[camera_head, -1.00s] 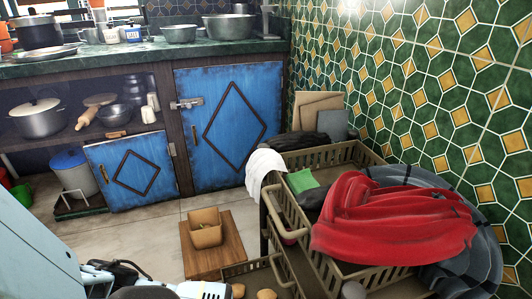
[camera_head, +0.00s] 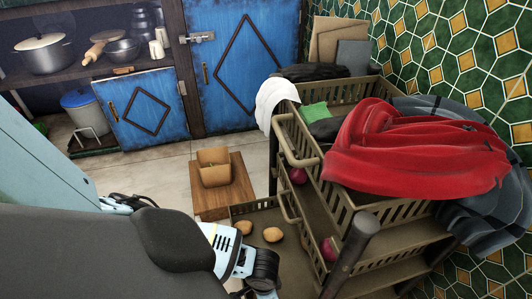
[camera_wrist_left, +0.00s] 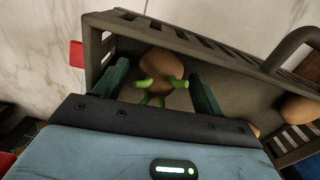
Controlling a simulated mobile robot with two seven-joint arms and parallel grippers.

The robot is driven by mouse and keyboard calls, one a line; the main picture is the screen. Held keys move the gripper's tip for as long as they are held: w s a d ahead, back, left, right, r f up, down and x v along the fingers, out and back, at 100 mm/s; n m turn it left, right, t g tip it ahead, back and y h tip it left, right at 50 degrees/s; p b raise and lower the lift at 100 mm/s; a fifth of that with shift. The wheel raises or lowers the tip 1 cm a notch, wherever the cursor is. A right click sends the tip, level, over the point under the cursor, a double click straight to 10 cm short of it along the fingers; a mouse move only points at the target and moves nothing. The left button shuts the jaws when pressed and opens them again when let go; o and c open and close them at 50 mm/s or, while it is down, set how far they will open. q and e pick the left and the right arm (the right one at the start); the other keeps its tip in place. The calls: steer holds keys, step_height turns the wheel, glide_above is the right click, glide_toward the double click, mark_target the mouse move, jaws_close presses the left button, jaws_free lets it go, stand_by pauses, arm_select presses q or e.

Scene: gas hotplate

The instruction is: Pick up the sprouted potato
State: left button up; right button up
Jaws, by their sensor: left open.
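The sprouted potato (camera_wrist_left: 158,70) is brown with several green sprouts and lies in the lower basket, near its wall, in the left wrist view. My left gripper (camera_wrist_left: 157,88) is open, with one dark green finger on each side of the potato. I cannot tell whether the fingers touch it. In the head view my left arm reaches down beside the cart, and its fingers do not show. I cannot make out the sprouts in that view. My right gripper is in neither view.
Two plain potatoes (camera_head: 273,235) lie in the cart's bottom basket (camera_head: 262,205). Upper baskets, with a red cloth (camera_head: 410,150) on top, overhang at right. Blue cabinet doors (camera_head: 245,60) are behind.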

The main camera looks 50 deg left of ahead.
arm_select(q)
steer(key=shift+f, duration=0.35)
steer(key=shift+r, duration=0.1)
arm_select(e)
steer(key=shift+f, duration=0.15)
arm_select(q)
steer(key=c, duration=1)
step_height(320, 180, up, 9)
steer(key=p, duration=0.5)
steer(key=shift+r, duration=0.15)
steer(key=shift+r+p, duration=0.35)
steer(key=shift+p, duration=0.1)
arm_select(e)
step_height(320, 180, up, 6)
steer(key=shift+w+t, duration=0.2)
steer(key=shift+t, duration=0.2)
